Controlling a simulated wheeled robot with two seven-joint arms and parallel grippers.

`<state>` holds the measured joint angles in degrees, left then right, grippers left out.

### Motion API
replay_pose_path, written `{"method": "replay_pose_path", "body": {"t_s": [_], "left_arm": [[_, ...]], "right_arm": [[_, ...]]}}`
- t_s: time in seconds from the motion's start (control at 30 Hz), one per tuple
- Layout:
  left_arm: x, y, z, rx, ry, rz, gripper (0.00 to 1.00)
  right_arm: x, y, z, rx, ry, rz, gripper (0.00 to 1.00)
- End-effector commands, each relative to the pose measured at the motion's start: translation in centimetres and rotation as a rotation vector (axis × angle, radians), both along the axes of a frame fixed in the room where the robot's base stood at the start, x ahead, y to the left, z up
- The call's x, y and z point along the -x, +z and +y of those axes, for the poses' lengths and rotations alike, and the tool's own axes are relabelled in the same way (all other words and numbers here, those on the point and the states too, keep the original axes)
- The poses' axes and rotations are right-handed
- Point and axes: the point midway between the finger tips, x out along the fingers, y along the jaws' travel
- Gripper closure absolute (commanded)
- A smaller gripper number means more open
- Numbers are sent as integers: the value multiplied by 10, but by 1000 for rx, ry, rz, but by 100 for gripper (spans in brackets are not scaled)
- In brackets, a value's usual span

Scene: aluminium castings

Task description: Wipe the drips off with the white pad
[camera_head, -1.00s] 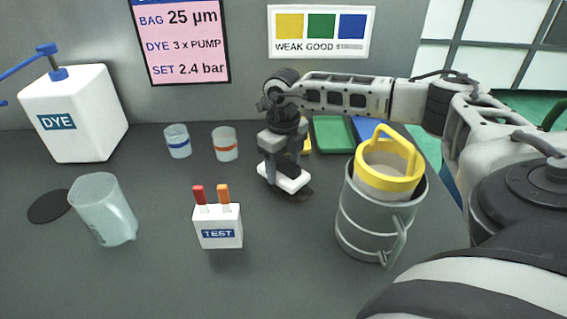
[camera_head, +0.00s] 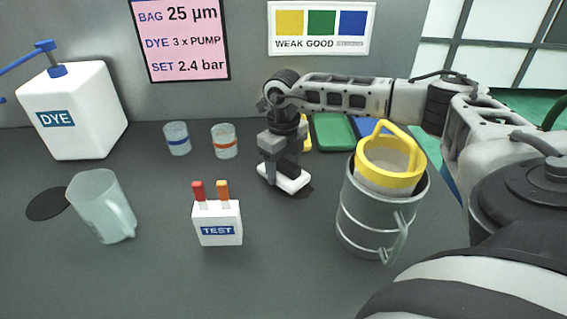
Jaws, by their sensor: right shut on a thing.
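The white pad (camera_head: 295,184) has a dark top and lies flat, low over the grey bench, in the middle of the head view. My right gripper (camera_head: 280,168) points down and is shut on the pad's dark upper part. I cannot tell whether the pad touches the bench. A dark patch shows at the pad's right edge; I cannot tell whether it is shadow or drips. No other drips are clear to see. My left gripper is not in view.
A white TEST block (camera_head: 218,222) with two sticks stands in front. A grey metal jug (camera_head: 372,225) with a yellow-rimmed insert (camera_head: 390,174) stands right. Two small jars (camera_head: 224,141) stand behind, left of my gripper. A clear jug (camera_head: 100,207) and DYE bottle (camera_head: 85,110) are at left.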

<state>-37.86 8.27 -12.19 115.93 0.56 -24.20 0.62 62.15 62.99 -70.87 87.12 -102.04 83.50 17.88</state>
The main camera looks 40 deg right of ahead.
Motion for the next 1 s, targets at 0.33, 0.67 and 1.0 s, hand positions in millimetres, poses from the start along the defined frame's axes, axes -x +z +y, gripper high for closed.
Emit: {"method": "replay_pose_path", "body": {"t_s": [0.33, 0.67, 1.0], "left_arm": [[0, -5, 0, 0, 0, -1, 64], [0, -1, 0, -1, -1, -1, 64], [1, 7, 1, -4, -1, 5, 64]], "right_arm": [[0, -8, 0, 0, 0, -1, 57], [6, -8, 5, 0, 2, 1, 57], [27, -7, 22, 0, 1, 1, 57]]}}
